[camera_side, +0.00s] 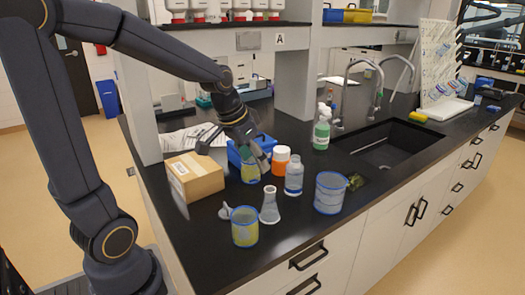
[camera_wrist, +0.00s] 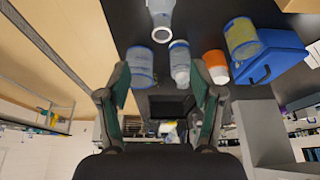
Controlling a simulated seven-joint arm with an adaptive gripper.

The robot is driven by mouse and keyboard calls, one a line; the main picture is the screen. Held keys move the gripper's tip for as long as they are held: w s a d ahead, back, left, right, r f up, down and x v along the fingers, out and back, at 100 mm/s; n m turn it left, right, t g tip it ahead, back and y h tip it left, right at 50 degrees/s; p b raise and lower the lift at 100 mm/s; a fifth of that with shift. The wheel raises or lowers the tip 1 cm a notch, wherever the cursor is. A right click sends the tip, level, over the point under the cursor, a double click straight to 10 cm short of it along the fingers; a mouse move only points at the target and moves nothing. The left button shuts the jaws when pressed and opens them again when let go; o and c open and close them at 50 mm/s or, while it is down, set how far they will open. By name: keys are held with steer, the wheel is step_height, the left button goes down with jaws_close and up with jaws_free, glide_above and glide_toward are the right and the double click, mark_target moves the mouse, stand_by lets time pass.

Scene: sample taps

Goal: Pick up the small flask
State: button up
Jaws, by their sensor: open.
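The small flask (camera_side: 269,207) is a clear, narrow-necked conical flask standing upright near the front edge of the black counter. In the wrist view what appears to be the same flask (camera_wrist: 161,16) is cut off at the top edge, its pale round rim towards me. My gripper (camera_side: 257,158) hangs above the counter, behind and a little left of the flask, apart from it. In the wrist view my gripper (camera_wrist: 161,82) has its two fingers spread wide with nothing between them.
A cardboard box (camera_side: 195,177) and blue crate (camera_side: 236,152) stand farther left and back.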

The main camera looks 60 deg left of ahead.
mark_target(271, 194)
steer(key=x, duration=0.9)
steer(key=shift+w+f, duration=0.1)
steer(key=shift+f, duration=0.3)
steer(key=shift+x, duration=2.7)
steer(key=shift+a, duration=0.15)
steer(key=c, duration=1.1)
steer(key=shift+r, duration=0.1)
steer(key=shift+c, duration=0.2)
